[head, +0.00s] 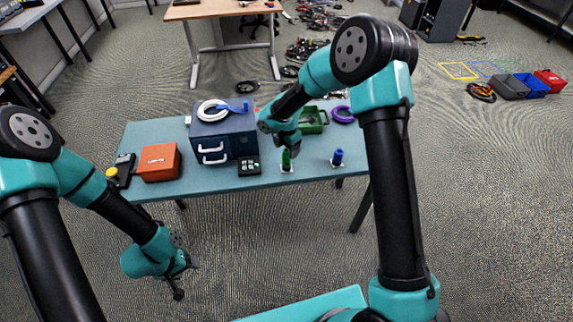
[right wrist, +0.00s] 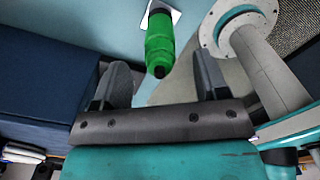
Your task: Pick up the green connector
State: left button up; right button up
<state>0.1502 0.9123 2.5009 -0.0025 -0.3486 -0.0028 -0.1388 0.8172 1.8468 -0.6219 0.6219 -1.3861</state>
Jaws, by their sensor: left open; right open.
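The green connector (head: 286,158) stands upright at the table's front edge on a small white plate. In the right wrist view the green connector (right wrist: 159,45) lies ahead of the palm, across the gap between the fingers, with clear space on both sides. My right gripper (right wrist: 158,66) is open and empty. In the head view my right gripper (head: 290,147) is just above and behind the connector, partly hidden by its own wrist. My left gripper (head: 183,280) is open and empty, low in front of the table. A blue connector (head: 337,156) stands on another white plate to the right.
A blue drawer unit (head: 222,138) with a white cable coil on top stands left of my right gripper. A green bin (head: 312,122) and a purple coil (head: 343,114) are behind. A black button box (head: 249,167) and an orange box (head: 159,162) are further left.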

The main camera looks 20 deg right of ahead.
aim_at(287, 154)
jog(key=shift+f, duration=1.6)
grip_shut()
